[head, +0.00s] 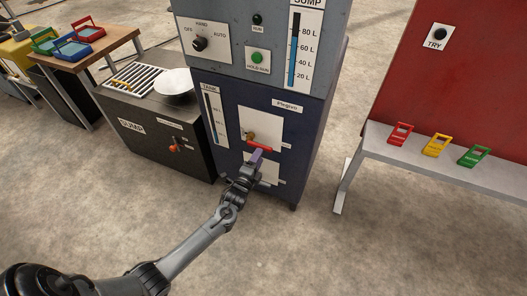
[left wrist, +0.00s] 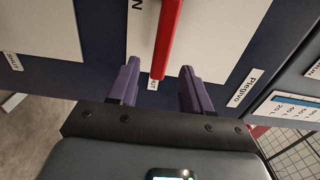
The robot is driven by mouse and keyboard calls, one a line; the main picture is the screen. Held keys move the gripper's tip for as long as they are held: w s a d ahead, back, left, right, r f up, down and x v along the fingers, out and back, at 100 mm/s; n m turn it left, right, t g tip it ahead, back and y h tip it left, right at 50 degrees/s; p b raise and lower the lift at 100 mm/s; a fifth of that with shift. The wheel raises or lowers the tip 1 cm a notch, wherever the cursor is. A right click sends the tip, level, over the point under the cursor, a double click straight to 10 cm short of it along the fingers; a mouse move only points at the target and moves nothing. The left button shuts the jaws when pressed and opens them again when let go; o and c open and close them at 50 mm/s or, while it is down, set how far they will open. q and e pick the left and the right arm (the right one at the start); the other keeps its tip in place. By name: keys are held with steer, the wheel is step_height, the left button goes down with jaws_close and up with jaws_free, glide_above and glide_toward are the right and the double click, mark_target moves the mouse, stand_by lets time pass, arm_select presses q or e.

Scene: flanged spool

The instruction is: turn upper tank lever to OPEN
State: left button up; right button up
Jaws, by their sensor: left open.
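The upper tank lever (head: 259,146) is a red bar at a brass fitting (head: 249,136) on the upper white plate of the dark blue cabinet. In the head view it lies roughly sideways, tilted slightly down to the right. My left gripper (head: 257,155) is just below and in front of it. In the left wrist view, the gripper's purple fingers (left wrist: 159,70) are open, and the red lever (left wrist: 169,38) ends in the gap between them. I cannot tell whether a finger touches it. My left gripper hides part of the lower white plate (head: 265,172). My right gripper is not in view.
A black SUMP box (head: 150,128) with an orange-red lever (head: 175,148) stands left of the cabinet. A pale bench (head: 400,166) with red, yellow and green frames stands at right. The cabinet's upper part carries a selector knob (head: 200,43). Floor in front is clear.

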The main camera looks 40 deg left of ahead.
mark_target(264, 148)
arm_select(q)
steer(key=shift+b+x, duration=1.15)
steer(key=shift+x, duration=1.9)
steer(key=shift+c, duration=0.2)
jaws_close()
